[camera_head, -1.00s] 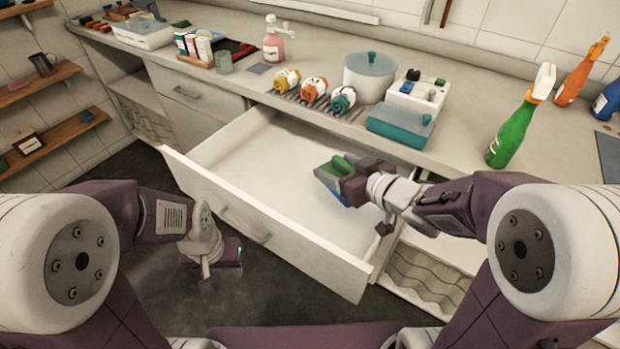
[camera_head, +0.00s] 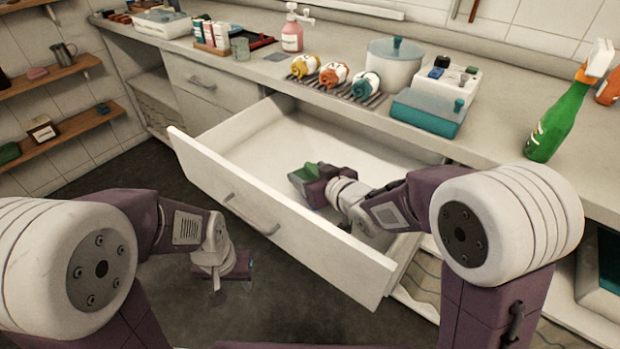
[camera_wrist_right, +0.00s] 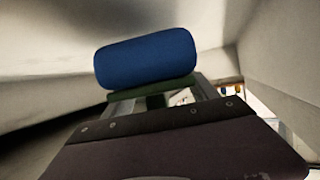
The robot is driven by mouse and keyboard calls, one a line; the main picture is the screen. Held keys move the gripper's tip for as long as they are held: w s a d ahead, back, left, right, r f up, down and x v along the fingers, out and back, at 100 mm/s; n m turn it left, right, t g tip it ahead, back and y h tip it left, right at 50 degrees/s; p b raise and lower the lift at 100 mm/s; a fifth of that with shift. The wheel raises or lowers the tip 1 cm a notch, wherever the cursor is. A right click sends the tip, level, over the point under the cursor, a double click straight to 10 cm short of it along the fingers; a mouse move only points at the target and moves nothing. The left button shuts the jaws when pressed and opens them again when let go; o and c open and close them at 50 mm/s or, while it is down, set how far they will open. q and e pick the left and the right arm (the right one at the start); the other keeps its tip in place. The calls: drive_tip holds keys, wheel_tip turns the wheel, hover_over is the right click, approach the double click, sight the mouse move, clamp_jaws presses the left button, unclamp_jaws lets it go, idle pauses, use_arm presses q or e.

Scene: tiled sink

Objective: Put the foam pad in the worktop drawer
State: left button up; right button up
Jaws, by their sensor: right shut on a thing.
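The foam pad, blue with a green side, shows its green part at the tip of my right gripper in the head view (camera_head: 302,173). I cannot tell whether the pad touches the drawer floor. The drawer is pulled out and otherwise looks empty, though my right arm hides part of it. My left gripper (camera_head: 220,283) hangs low in front of the drawer; its fingers are unclear.
On the worktop (camera_head: 300,112) behind the drawer stand rolled cloths (camera_head: 334,76) on a rack, a white pot (camera_head: 393,62), a teal-fronted box (camera_head: 428,112) and a green spray bottle (camera_head: 553,125). A closed drawer (camera_head: 205,88) is to the left.

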drive_tip(key=shift+r, duration=0.15)
drive_tip(key=shift+f+b, duration=0.5)
drive_tip(key=shift+f, duration=0.15)
drive_tip(key=o, duration=1.4)
drive_tip(key=shift+r, duration=0.1)
drive_tip(key=shift+r+p, duration=0.3)
drive_tip(key=shift+p, duration=0.1)
drive_tip(key=shift+r+p, duration=0.6)
drive_tip(key=shift+r, duration=0.1)
drive_tip(key=v, duration=0.2)
drive_tip(key=p+v, duration=0.1)
drive_tip(key=v, duration=0.3)
drive_tip(key=shift+s+d+f, duration=0.2)
drive_tip(key=shift+s+d, duration=0.05)
drive_tip(key=shift+s, duration=0.15)
drive_tip(key=shift+s+d, duration=0.1)
drive_tip(key=shift+s, duration=0.15)
